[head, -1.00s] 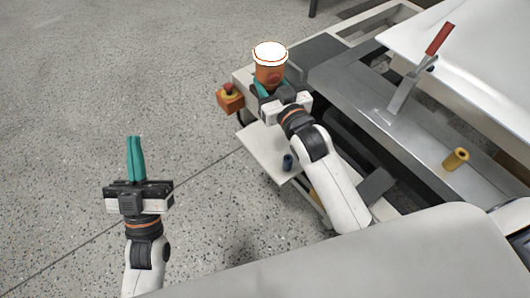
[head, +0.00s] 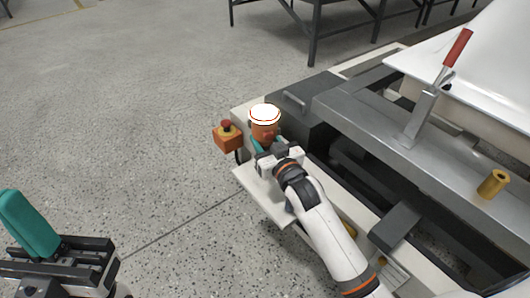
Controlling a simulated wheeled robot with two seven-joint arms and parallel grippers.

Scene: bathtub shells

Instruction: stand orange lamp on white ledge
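The orange lamp (head: 265,131), with a bright white top, is upright at the white corner of the machine. My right gripper (head: 264,147) is at its lower part, with a teal finger against it, and appears shut on it. The lamp's base is hidden by the gripper, so I cannot tell whether it touches the white ledge (head: 242,112) behind and beside it. My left gripper (head: 30,224) is at the lower left, far from the lamp, empty, with its teal fingers together.
An orange box with a red button (head: 228,136) is just left of the lamp. A white plate (head: 262,196) juts out below. A red-handled lever (head: 437,88) and a brass cylinder (head: 492,184) stand on the grey beam at right. Open floor lies left.

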